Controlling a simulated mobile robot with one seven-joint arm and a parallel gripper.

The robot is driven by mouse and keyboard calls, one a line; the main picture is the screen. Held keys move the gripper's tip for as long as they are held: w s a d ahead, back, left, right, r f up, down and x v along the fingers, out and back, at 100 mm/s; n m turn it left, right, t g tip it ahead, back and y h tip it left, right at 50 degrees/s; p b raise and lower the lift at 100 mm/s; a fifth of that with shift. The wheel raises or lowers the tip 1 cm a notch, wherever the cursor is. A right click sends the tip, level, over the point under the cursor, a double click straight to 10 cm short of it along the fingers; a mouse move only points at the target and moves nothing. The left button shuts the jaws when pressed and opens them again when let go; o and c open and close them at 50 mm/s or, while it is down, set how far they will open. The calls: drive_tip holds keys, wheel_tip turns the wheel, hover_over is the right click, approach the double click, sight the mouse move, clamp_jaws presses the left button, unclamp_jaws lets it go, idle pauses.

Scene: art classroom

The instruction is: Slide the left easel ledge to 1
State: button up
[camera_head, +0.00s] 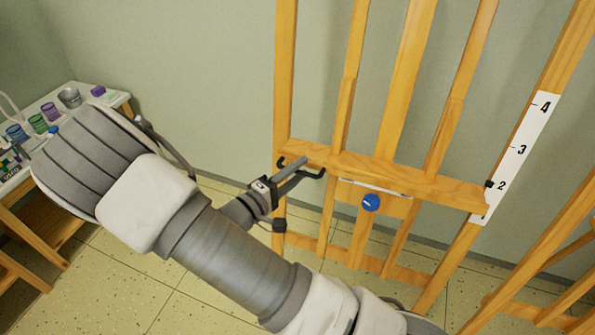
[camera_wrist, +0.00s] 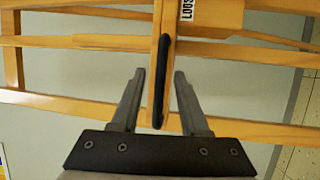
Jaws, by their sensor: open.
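The left easel's wooden ledge (camera_head: 410,180) runs across the easel frame. The black pointer (camera_head: 489,184) at its right end sits close to the 2 on the white number strip (camera_head: 518,150). The 1 cannot be seen. A blue knob (camera_head: 370,202) with a white mark is below the ledge. A black bar handle (camera_head: 316,175) is at the ledge's left part, partly covered by my gripper. My gripper (camera_head: 302,167) is open there. In the wrist view its fingers (camera_wrist: 160,82) are apart, with the black handle (camera_wrist: 159,85) between them and a gap on each side.
A table (camera_head: 45,102) with cups and paint pots stands at the left. Another wooden easel (camera_head: 545,240) is at the right edge. A label reading "LOOS", cut off, (camera_wrist: 187,10) shows at the top in the wrist view. Tiled floor (camera_head: 110,265) lies open between.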

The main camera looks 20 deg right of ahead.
clamp_jaws()
idle(1.4)
